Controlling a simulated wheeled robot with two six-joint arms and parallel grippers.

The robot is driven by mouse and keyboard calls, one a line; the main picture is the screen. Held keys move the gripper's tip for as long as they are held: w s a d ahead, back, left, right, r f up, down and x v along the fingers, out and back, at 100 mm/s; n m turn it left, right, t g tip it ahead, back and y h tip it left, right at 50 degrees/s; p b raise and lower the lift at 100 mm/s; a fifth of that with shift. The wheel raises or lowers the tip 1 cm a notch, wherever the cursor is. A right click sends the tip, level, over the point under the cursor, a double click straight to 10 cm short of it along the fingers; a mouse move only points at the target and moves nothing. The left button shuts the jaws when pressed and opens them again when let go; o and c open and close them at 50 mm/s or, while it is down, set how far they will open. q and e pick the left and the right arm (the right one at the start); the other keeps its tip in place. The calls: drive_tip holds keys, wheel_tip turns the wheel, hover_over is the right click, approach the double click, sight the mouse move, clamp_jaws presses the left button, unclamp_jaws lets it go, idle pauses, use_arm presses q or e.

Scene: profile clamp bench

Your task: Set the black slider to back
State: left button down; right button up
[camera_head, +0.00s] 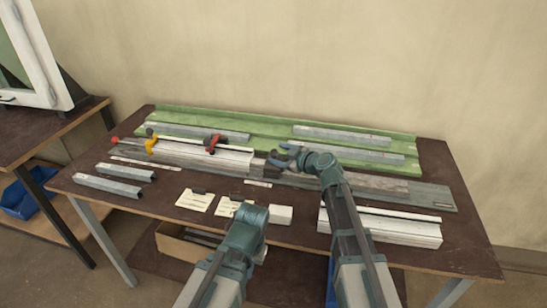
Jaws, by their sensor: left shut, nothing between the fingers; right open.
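A long grey clamp rail with a white strip (200,153) runs across the bench. A dark block (275,160), which looks like the black slider, sits on it near the middle. My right gripper (281,154) is open at this block, with its fingers around or just beside it; I cannot tell whether they touch. A yellow clamp piece (150,145) and a red one (213,143) sit on the left part of the rail. My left gripper (251,212) is shut and empty, low over the front of the bench beside the paper cards.
Green trays (270,132) with grey profiles lie along the back. Two short profiles (108,187) lie at the left, white stacked profiles (385,228) at the front right. Label cards (195,200) and a white block (280,215) lie at the front.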

sight(276, 153)
drive_tip(key=shift+b+x, duration=0.4)
drive_tip(key=shift+x, duration=1.45)
clamp_jaws()
